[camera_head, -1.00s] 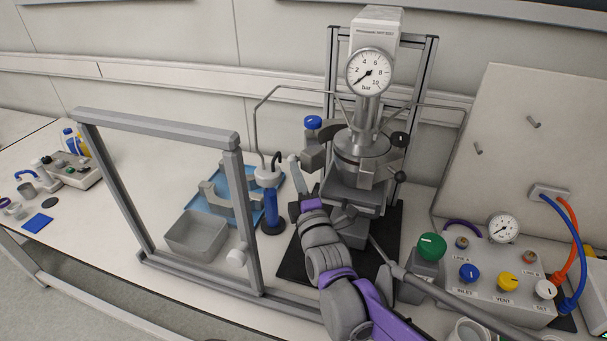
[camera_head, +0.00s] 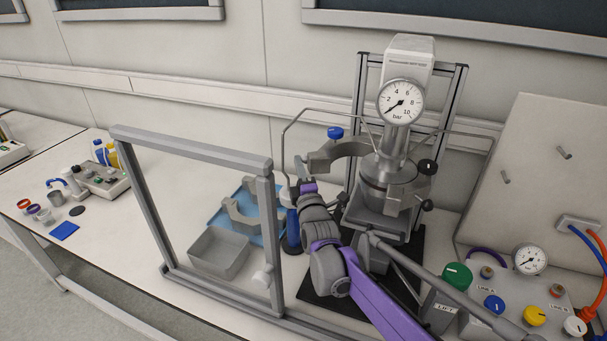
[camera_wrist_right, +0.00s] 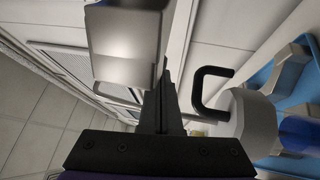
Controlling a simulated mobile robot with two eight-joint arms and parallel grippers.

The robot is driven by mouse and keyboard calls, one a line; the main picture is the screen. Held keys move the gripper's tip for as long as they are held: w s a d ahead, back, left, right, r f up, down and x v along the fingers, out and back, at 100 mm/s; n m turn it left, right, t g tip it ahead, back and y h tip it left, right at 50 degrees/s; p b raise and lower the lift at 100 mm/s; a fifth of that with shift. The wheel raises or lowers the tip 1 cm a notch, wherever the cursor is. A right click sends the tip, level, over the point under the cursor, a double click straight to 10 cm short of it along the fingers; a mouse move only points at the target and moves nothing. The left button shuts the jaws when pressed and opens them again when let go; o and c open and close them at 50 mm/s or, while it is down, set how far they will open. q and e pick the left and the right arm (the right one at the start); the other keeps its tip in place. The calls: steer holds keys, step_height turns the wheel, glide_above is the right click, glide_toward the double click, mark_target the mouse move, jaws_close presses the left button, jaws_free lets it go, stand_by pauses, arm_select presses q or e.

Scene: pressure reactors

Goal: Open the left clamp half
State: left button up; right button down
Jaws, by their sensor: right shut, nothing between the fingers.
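The reactor's left clamp half (camera_head: 343,154) is a grey curved jaw. It is swung out to the left of the reactor vessel (camera_head: 390,178), with a gap between its curve and the vessel. A blue knob (camera_head: 335,133) stands above it. My right gripper (camera_head: 303,172) is shut and empty, just left of and below the clamp half's outer end. In the right wrist view, the gripper's dark fingers (camera_wrist_right: 160,85) lie beside a smooth grey block (camera_wrist_right: 127,45), likely the clamp half's end. I cannot tell whether they touch. My left gripper is not in view.
The pressure gauge (camera_head: 401,102) sits above the vessel. A grey frame (camera_head: 190,147) stands on the left, with a grey bin (camera_head: 218,252) and blue tray (camera_head: 224,221) behind it. A blue cylinder (camera_head: 292,232) stands close below my gripper. A valve panel (camera_head: 478,292) is at right.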

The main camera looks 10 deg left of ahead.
steer(key=shift+w+a, duration=0.15)
steer(key=shift+w, duration=0.55)
steer(key=shift+w+a, duration=0.15)
steer(key=shift+w, duration=0.5)
steer(key=shift+s, duration=0.1)
